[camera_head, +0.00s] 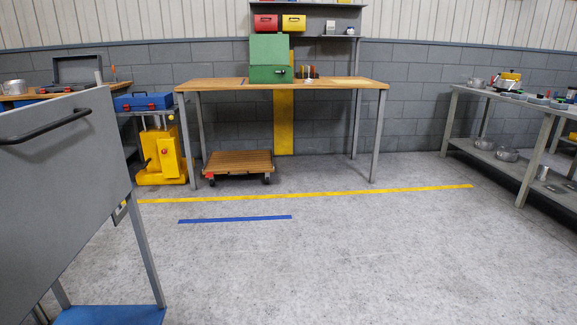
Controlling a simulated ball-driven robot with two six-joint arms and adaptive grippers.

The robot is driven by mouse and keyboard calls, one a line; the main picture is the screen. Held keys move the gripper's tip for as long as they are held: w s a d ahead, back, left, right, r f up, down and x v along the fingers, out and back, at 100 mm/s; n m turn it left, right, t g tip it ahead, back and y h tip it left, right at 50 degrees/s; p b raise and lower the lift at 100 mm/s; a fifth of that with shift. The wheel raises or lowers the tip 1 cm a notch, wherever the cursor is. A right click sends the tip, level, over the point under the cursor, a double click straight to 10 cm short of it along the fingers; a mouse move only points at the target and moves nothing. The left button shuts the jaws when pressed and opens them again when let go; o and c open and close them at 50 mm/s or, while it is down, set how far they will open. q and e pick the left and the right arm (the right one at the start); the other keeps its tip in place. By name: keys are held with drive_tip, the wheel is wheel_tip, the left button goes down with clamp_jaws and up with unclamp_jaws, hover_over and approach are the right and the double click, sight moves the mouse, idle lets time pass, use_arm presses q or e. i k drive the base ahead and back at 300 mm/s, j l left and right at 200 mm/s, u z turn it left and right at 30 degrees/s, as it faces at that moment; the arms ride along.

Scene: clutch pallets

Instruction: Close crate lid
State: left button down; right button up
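A green box, perhaps the crate (268,74), sits on the wooden workbench (345,82) against the far wall. A flat green panel, perhaps its raised lid (269,47), stands upright above its front, which has a small dark fitting. I cannot see into the box from here. Neither of my grippers is in view, so where they are relative to the box does not show.
A grey cart (60,185) with a black handle fills the left foreground. A wooden dolly (238,161) stands under the workbench, beside a yellow machine (163,158). A grey shelf table (540,108) stands at right. The middle floor (330,250) is clear.

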sight(269, 49)
drive_tip(key=i, duration=5.15)
